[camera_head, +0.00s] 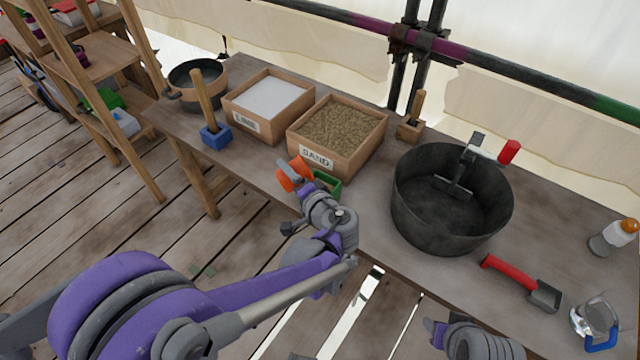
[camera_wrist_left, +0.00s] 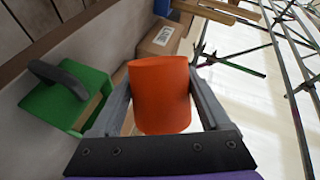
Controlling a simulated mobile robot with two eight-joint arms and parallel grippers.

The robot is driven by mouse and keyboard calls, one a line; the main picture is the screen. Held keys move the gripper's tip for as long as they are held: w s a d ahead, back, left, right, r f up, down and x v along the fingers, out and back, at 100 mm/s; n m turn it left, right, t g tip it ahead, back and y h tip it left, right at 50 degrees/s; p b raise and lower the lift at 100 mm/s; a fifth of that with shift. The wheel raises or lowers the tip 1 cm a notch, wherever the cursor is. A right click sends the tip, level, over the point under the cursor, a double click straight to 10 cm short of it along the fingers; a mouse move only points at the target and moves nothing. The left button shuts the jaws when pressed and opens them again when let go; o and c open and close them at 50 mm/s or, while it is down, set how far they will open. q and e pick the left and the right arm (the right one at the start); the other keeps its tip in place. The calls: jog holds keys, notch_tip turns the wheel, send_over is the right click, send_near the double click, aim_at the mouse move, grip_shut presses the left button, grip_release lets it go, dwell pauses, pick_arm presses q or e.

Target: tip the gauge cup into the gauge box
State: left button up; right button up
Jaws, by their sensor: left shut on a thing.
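The orange cup (camera_head: 284,180), which I take as the gauge cup, is between the fingers of my left gripper (camera_head: 297,174). The gripper is shut on it, and the cup (camera_wrist_left: 161,95) fills the gap between both fingers in the left wrist view. Its inside is hidden, so I cannot tell whether it holds anything. A small green box (camera_head: 331,186), likely the gauge box, is on the bench just right of the cup, partly hidden by my left wrist. In the left wrist view the green box (camera_wrist_left: 62,98), with a dark handle, is apart from the cup. My right gripper's jaws are not visible.
The sand box (camera_head: 337,165) and lime box (camera_head: 244,123) stand behind the cup. A large dark tub (camera_head: 410,225) stands to the right, with a red-handled trowel (camera_head: 508,275) before it. A blue-based wooden-handled tool (camera_head: 215,137) is to the left.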

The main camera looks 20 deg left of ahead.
pick_arm(q)
jog(key=shift+r+m, duration=0.15)
jog(key=shift+m, duration=0.15)
jog(key=shift+w+d+f+m+y+b, duration=0.4)
jog(key=shift+w+d+m+b, duration=0.1)
jog(key=shift+d+m+b, duration=0.15)
dwell(0.6)
jog(key=shift+w+d+r+m+g+y, duration=0.15)
jog(key=shift+r+m+g+y, duration=0.25)
jog(key=shift+m, duration=0.25)
dwell(1.3)
jog(key=shift+w+d+f+m+b, duration=0.1)
jog(key=shift+f+m+b, duration=0.25)
jog(key=shift+m+b, duration=0.15)
dwell(0.6)
